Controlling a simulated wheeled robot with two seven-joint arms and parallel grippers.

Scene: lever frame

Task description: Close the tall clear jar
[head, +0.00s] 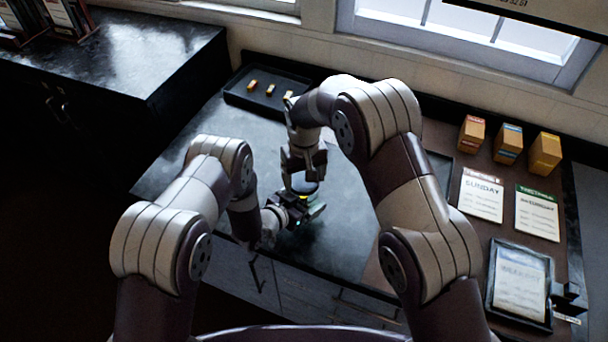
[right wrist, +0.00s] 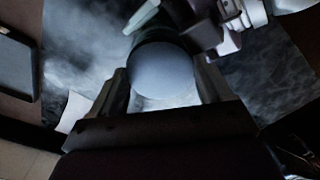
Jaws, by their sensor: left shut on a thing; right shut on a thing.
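The jar is mostly hidden behind my grippers in the head view, so its body and how the lid sits on it cannot be made out. My left gripper (head: 296,208) is shut on the jar low over the counter, coming in from the left. My right gripper (head: 303,176) points down from above, just over the left one. In the right wrist view a round grey disc, the lid (right wrist: 162,70), sits between the two fingers of my right gripper (right wrist: 165,92), which is shut on it. Part of my left gripper (right wrist: 225,28) shows beside the lid at the upper right.
A dark tray (head: 240,97) with small yellow-brown pieces lies at the back left of the dark counter (head: 345,235). At the right are several small boxes (head: 508,143), a Sunday card (head: 481,195), a Saturday card (head: 537,214) and a framed card (head: 520,285). The counter's front edge is close.

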